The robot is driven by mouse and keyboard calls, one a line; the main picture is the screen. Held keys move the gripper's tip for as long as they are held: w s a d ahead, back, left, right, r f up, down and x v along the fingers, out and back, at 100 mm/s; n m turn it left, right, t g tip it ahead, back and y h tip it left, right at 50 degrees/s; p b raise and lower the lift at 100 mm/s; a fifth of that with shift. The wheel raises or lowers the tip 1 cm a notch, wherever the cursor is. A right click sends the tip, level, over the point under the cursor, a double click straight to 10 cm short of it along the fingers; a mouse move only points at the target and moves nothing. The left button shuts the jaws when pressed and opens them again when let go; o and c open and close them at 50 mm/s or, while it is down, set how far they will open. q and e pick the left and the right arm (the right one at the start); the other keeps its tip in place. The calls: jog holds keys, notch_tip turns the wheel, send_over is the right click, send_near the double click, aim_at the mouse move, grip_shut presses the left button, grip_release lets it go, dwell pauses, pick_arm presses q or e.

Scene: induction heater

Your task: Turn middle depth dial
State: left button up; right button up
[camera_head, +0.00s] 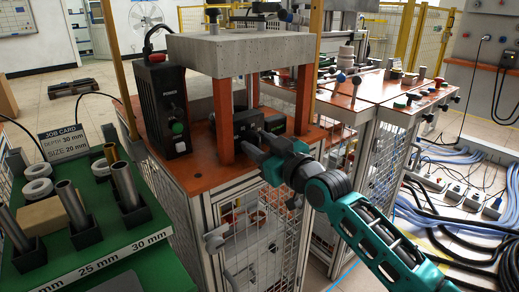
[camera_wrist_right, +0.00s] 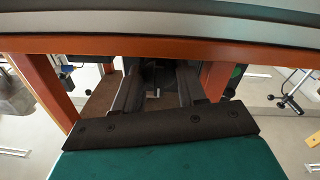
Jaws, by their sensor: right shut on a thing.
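My right arm reaches in from the right, with its gripper (camera_head: 252,148) under the grey slab of the heater stand, between the orange posts, at a dark unit (camera_head: 246,121). In the right wrist view the two dark fingers (camera_wrist_right: 158,84) point inward and are shut on a small dark part between them, at the place of the middle depth dial. The dial's face and marks are hidden by the fingers and shadow. My left gripper is not in view.
The grey slab (camera_head: 240,52) lies close above the gripper, and orange posts (camera_head: 222,120) flank it. A black power box (camera_head: 163,108) with a green button stands left. A green table (camera_head: 95,215) holds metal tubes, white rings and a job card (camera_head: 66,141) reading depth 30 mm, size 20 mm.

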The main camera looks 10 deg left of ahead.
jog(key=shift+n, duration=1.2)
jog(key=o, duration=1.1)
jog(key=shift+c, duration=0.2)
